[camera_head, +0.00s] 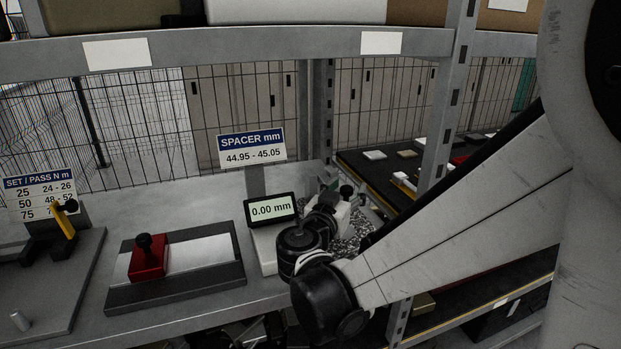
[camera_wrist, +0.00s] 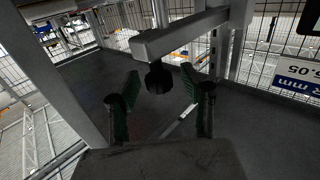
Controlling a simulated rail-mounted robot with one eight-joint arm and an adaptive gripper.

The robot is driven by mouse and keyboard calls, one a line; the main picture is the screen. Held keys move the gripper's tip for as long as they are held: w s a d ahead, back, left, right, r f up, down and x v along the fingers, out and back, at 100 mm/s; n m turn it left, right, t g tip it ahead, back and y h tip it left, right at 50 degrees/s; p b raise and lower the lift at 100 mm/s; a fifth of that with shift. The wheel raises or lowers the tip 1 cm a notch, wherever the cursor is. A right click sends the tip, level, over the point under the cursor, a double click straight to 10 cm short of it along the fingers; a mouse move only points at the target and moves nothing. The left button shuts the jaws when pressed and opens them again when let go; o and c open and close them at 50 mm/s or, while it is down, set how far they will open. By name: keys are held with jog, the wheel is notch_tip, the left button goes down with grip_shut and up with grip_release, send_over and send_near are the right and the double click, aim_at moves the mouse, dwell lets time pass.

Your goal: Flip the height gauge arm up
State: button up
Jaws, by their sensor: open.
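The height gauge (camera_head: 263,245) stands on the bench, and its display (camera_head: 271,208) reads 0.00 mm. In the wrist view a grey bar (camera_wrist: 185,34), which looks like the gauge arm, runs across the top with a black knob (camera_wrist: 158,79) beneath it. My gripper (camera_wrist: 160,74) is open, with a green-padded finger on each side of the knob. Gaps show between the knob and both pads; depth is hard to judge. In the head view my gripper (camera_head: 338,189) is beside the gauge, and my wrist and arm hide much of the gauge's right side.
A "SPACER mm 44.95 - 45.05" sign (camera_head: 251,147) stands behind the gauge. Left of it are a dark fixture plate (camera_head: 178,290) with a red block (camera_head: 147,260) and a torque sign (camera_head: 40,190). A grey upright post (camera_head: 447,110) and overhead shelf edge (camera_head: 230,45) bound the space.

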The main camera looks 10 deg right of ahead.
grip_shut()
jog(key=shift+r, duration=0.15)
dwell(0.4)
